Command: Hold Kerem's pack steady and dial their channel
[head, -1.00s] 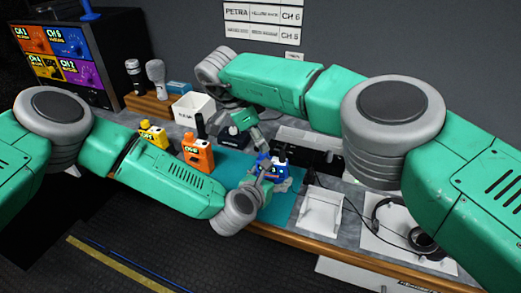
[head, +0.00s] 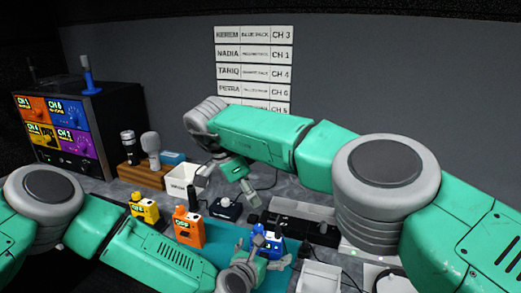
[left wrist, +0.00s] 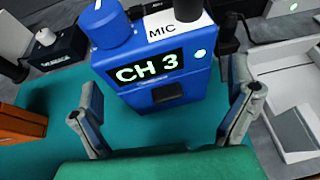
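The blue pack (head: 268,246) stands upright on the teal mat (head: 222,236) near the front. In the left wrist view the pack (left wrist: 148,92) shows "CH 3" on its display, a lit green light, a "MIC" label and a blue knob (left wrist: 106,24) on top. My left gripper (left wrist: 167,105) has its fingers spread, one at each side of the pack's lower front, with mat showing between them and the pack. My right gripper (head: 247,188) is raised behind and left of the pack, apart from it; its finger gap is unclear.
An orange pack (head: 188,228) and a yellow pack (head: 145,208) stand left of the blue one. A wall chart (head: 253,65) reads blue pack, CH 3 on its top row. A white tray (head: 318,277) is at right. A white bin (head: 186,181) stands behind.

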